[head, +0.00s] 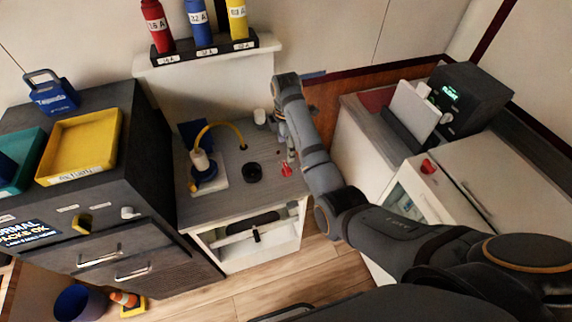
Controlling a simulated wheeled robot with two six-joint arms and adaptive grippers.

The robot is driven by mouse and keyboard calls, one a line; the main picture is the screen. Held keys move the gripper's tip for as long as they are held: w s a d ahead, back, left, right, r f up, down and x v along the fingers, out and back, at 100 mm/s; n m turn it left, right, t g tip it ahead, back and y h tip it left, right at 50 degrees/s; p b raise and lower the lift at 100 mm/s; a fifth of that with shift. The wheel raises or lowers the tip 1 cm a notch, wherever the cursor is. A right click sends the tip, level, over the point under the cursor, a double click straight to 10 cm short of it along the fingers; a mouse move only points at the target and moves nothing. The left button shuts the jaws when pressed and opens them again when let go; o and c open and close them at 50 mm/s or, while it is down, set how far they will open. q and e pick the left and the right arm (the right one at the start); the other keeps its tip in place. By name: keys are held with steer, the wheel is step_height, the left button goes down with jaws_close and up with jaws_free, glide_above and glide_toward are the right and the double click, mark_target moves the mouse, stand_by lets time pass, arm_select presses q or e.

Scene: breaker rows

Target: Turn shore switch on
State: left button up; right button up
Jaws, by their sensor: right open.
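My right arm reaches in from the right, and its gripper (288,152) hangs over the right side of the grey counter. It is open, small and partly hidden by its own arm. A small red piece (286,169) is just below the fingertips; I cannot tell whether they touch it. No label reading "shore" is legible. A red knob (428,166) sits on the white unit at right. My left gripper is not in view.
On the grey counter (225,205) are a yellow-hosed device (203,165), a black round piece (252,172) and a white cup (260,117). A yellow tray (80,147) lies on the dark cabinet.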

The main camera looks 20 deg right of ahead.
mark_target(287, 167)
step_height(287, 167, down, 10)
steer(key=shift+s+d+f+p, duration=0.1)
steer(key=shift+p, duration=0.5)
steer(key=shift+c, duration=0.4)
steer(key=c, duration=1.1)
